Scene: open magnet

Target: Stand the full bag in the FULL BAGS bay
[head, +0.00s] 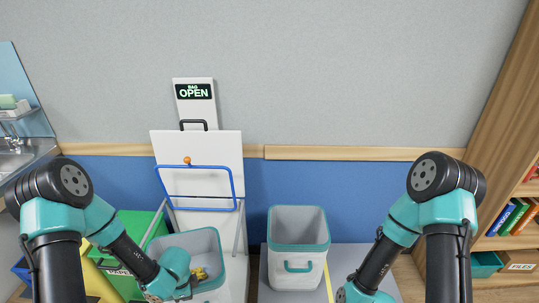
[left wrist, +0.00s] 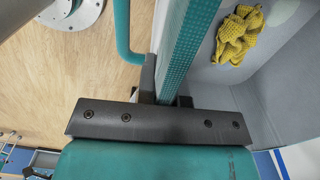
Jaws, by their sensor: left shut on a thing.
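A grey, open-topped bag (head: 205,243) with a teal rim stands below the blue frame at the left of the head view. A yellow knitted cloth (head: 200,273) lies inside it and also shows in the left wrist view (left wrist: 239,34). My left gripper (left wrist: 166,97) is shut on the bag's teal ribbed rim (left wrist: 186,45), one finger on each side, with a teal handle (left wrist: 123,30) nearby. In the head view my left wrist hides part of this bag. My right gripper is below the picture edge. I cannot read any FULL BAGS label.
A second grey bag (head: 298,270) with a teal handle stands upright and looks empty, right of the white stand (head: 200,145). A green bin (head: 135,226) is at the left. A yellow line (head: 328,283) crosses the grey mat at the right.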

